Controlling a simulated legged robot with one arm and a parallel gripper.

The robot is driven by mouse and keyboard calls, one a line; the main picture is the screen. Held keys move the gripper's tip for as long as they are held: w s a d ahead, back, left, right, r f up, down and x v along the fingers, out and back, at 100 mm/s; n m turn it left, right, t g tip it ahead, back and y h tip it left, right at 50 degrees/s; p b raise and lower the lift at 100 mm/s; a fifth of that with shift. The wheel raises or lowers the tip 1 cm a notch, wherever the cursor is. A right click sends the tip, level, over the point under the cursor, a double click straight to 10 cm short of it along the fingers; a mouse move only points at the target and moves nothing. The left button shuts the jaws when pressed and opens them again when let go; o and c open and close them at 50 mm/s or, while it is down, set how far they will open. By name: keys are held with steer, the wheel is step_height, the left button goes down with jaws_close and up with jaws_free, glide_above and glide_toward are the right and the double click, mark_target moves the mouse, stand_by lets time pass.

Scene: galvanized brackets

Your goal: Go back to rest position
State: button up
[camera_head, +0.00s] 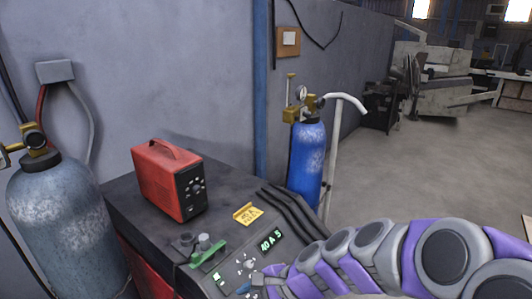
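My arm reaches in from the lower right, with grey and purple links. Its far end, my gripper (262,281), is small at the bottom centre, over the front control panel (226,270) of a dark machine. It is close to small knobs and a blue part there. I cannot tell whether it touches them, or whether its fingers are open or shut. The panel has a lit green display (270,240) that seems to read "40 A 5".
A red box with a handle (168,178) and a yellow tag (247,214) sit on the dark machine top (130,200). Grey (62,215) and blue (307,160) gas cylinders flank it. A white-grey pole (332,150) stands beside the blue one. Open floor (420,170) lies right.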

steer(key=s+d+f+n+g+h+b, duration=0.1)
steer(key=s+d+f+n+h+b, duration=0.1)
steer(key=s, duration=0.5)
steer(key=s+d+f+n+g+h+b, duration=0.1)
steer(key=s+d+f+n+h+b, duration=0.1)
steer(key=s+d+n, duration=0.4)
steer(key=s+d+f+n+g+h+b, duration=0.1)
steer(key=s+d+n+h, duration=0.3)
steer(key=s+d, duration=0.5)
steer(key=shift+s+d+f+h+b, duration=0.2)
steer(key=shift+f+h+b, duration=0.1)
steer(key=shift+f+b, duration=0.6)
